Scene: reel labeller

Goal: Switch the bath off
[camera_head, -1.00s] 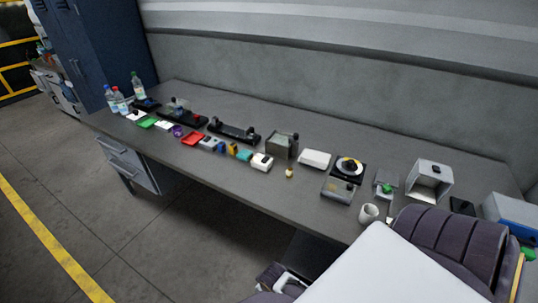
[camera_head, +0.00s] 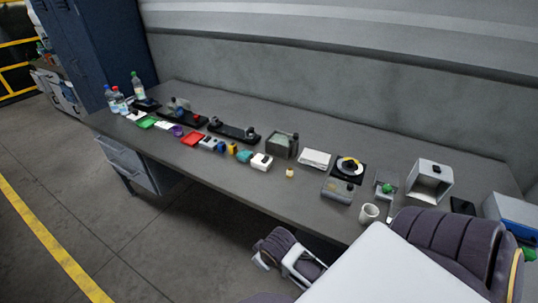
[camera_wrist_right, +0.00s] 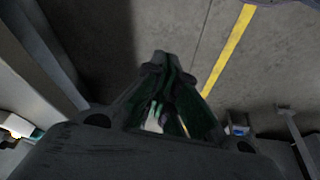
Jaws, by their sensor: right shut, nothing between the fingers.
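A grey box-shaped tank (camera_head: 282,146), dark inside, stands mid-bench in the head view. It looks like the bath, but I cannot be sure. Its switch is too small to make out. My right gripper (camera_wrist_right: 160,60) shows in the right wrist view with its fingertips together, empty, above the floor and away from the bench top. My left gripper is not in view. One of my arm links shows low in the head view, in front of the bench edge.
Near the bath are a white box (camera_head: 314,159), a small yellow-and-white item (camera_head: 290,173) and a white device (camera_head: 261,162). A grey device (camera_head: 338,190), a mug (camera_head: 369,213) and an open grey box (camera_head: 431,180) stand to the right.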

